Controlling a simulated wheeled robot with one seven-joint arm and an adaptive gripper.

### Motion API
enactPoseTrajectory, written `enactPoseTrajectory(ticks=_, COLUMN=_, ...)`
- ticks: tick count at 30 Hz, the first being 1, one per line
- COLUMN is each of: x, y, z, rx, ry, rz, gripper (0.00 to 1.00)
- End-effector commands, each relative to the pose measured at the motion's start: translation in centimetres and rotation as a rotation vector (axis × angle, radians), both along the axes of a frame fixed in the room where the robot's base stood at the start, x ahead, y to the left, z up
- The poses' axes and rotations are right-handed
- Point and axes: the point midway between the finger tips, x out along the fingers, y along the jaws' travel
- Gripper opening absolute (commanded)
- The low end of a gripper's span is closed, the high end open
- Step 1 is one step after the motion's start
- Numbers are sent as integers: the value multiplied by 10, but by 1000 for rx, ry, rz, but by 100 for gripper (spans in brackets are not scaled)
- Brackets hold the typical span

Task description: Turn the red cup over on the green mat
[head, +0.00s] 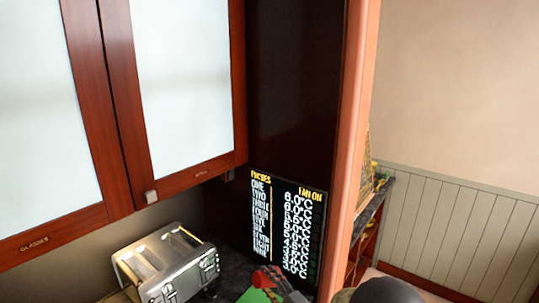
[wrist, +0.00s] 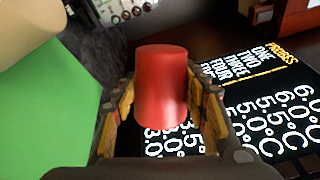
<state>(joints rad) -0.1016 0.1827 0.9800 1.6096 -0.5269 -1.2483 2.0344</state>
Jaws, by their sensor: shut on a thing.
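The red cup (wrist: 160,75) is between the two fingers of my gripper (wrist: 165,97) in the wrist view. The gripper is shut on it, with one finger on each side. A smooth red end of the cup faces up in that picture; I cannot tell for sure whether it is the base. The green mat (wrist: 48,115) lies to the left of the cup in the wrist view, apart from it in the picture.
A silver toaster (head: 170,262) stands on the dark counter left of my gripper. Wooden cabinets with pale doors (head: 180,85) hang above. A dark tall panel (head: 295,90) closes the right side.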

Motion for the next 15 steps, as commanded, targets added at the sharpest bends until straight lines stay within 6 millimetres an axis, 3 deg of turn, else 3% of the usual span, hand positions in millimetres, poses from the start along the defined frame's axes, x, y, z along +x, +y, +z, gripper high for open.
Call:
enactPoseTrajectory(ticks=6, x=0, y=0, z=1, rx=181, ry=125, rz=-1, gripper=14)
enactPoseTrajectory(ticks=15, x=0, y=0, z=0, rx=203, ry=139, rz=0, gripper=14)
